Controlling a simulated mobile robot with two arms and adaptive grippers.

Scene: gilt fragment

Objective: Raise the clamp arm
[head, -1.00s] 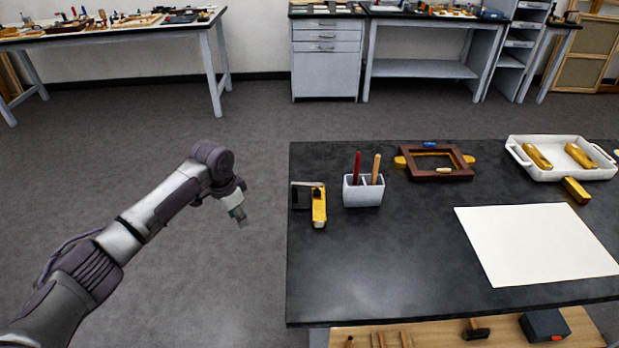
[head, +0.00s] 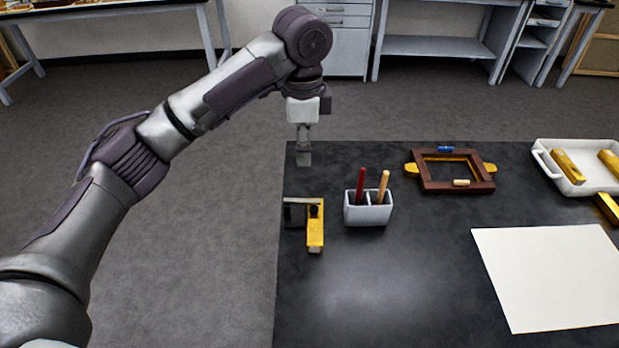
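A small clamp with a yellow body (head: 315,232) and a dark grey block (head: 294,213) stands near the left edge of the black table. A thin bar runs across its top between the two parts. At this size I cannot tell clearly how far its arm is lowered. My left gripper (head: 304,160) points down near the table's far left corner, behind the clamp and apart from it. Its fingers show as one narrow shape, so I cannot tell whether they are open. My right gripper is not in view.
A white holder (head: 367,212) with a red and a tan stick stands right of the clamp. Further right are a brown frame (head: 484,184), a white tray (head: 577,186) with golden pieces and a paper sheet (head: 553,280). The table's (head: 380,295) front left is clear.

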